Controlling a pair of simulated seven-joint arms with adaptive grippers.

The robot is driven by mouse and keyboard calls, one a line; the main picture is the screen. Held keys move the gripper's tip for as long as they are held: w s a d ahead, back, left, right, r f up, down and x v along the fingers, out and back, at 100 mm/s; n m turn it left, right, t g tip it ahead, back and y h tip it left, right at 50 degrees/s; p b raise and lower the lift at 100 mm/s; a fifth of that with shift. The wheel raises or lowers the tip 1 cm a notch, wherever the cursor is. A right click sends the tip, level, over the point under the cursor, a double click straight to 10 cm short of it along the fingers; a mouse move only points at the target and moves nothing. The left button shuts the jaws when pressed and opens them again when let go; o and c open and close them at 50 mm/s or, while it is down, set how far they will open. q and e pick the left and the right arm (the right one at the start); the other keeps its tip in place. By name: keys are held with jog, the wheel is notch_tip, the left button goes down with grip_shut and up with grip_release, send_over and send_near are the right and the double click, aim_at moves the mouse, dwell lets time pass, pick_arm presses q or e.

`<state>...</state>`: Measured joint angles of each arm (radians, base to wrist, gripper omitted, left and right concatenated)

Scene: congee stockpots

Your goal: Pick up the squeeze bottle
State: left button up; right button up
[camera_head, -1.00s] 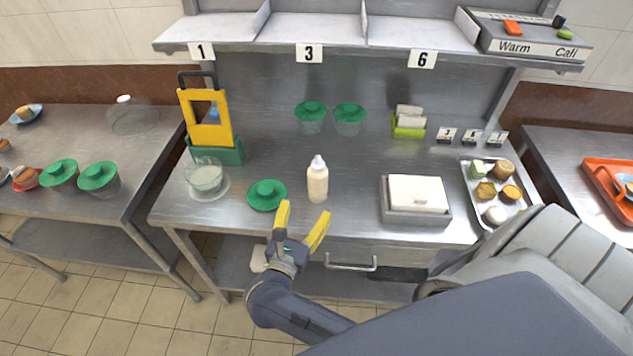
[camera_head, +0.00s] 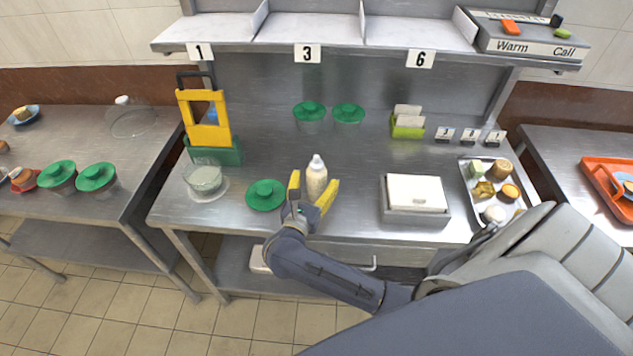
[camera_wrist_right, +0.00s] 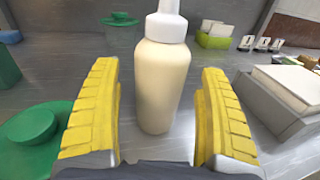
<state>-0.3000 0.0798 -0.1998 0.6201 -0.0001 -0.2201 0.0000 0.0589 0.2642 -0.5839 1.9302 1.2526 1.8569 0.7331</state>
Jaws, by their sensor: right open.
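The squeeze bottle (camera_head: 316,178) is cream-coloured with a white nozzle cap and stands upright on the steel counter. In the right wrist view the squeeze bottle (camera_wrist_right: 162,75) stands just beyond and between the fingertips. My right gripper (camera_head: 315,192) is open, with yellow fingers on either side of the bottle's lower front. In the right wrist view the yellow pads of my right gripper (camera_wrist_right: 160,110) are well apart, with a gap to the bottle on both sides. My left gripper is not in view.
A green lid (camera_head: 265,195) lies close left of the bottle. A grey box with white cards (camera_head: 416,218) stands to the right. A glass bowl (camera_head: 205,178) is further left, and a metal tray (camera_head: 478,205) with food is far right.

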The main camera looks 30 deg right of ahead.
jog(key=shift+w+d, duration=0.4)
jog(key=shift+d, duration=0.15)
jog(key=c, duration=0.9)
jog(key=shift+r, duration=0.1)
